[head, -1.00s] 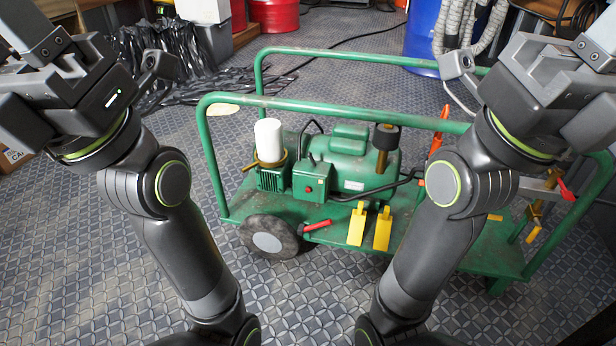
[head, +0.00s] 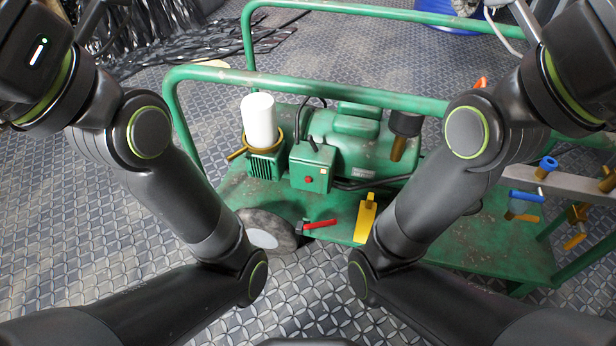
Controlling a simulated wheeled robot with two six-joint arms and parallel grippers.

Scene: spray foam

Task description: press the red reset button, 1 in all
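The red button (head: 309,180) is a small round dot on the front face of a green control box (head: 312,165). The box sits on the green machine on the cart, and nothing covers the button. My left gripper is mostly cut off at the top left edge, with only a thin part (head: 98,18) showing. My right gripper is mostly cut off at the top right, with only a small part (head: 503,18) showing. Both are well apart from the button, and their fingertips are not clearly shown.
The green cart (head: 500,255) has a tubular rail (head: 300,86) above the machine. A white cylinder (head: 259,120) stands left of the box. A red-handled lever (head: 320,224) and a yellow pedal (head: 366,218) lie in front. Blue and yellow valve handles (head: 546,164) are at right.

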